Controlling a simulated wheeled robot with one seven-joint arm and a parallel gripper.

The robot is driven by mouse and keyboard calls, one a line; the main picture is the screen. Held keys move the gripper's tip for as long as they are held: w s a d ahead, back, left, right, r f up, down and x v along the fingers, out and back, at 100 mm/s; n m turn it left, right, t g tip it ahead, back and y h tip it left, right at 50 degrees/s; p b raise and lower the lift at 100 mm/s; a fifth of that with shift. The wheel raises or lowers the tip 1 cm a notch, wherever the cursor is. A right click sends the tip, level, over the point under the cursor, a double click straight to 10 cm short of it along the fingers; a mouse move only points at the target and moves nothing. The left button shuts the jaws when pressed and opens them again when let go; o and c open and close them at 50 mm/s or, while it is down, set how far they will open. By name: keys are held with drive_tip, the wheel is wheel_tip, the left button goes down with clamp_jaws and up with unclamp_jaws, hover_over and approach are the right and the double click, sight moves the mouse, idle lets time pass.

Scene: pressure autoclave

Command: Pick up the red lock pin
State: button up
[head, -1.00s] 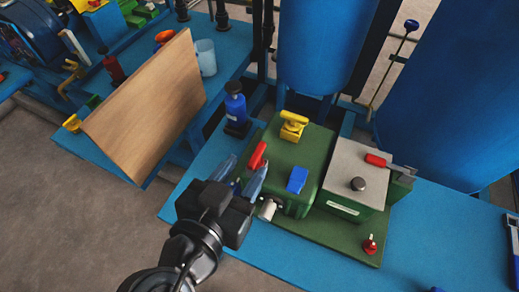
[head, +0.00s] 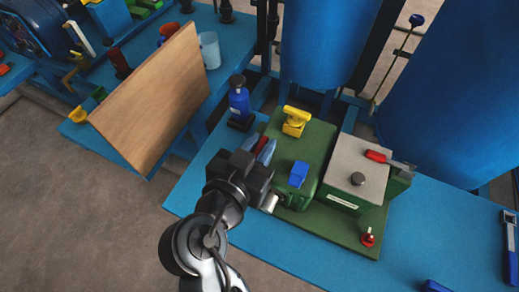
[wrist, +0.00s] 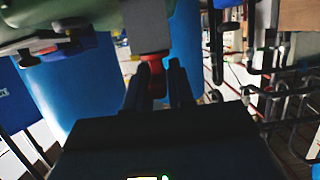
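A small red pin with a round knob (head: 368,238) stands upright on the front right of the green base plate. A second red piece, like a short handle (head: 262,144), is at the left edge of the green machine. My gripper (head: 259,149) is at this handle, well left of the knobbed pin, with a finger on either side. In the wrist view, a red piece (wrist: 154,66) below a grey block shows between my fingertips (wrist: 160,72). The fingers stand a small gap apart; I cannot tell whether they press on it.
The green machine (head: 312,147) carries a yellow handle (head: 296,120), a blue block (head: 298,174) and a grey-topped box (head: 356,172) with a red-handled lever (head: 376,156). A blue bottle (head: 239,101) stands behind my gripper. The blue bench (head: 440,225) is mostly clear at right.

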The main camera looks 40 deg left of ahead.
clamp_jaws()
drive_tip(key=shift+r, duration=0.1)
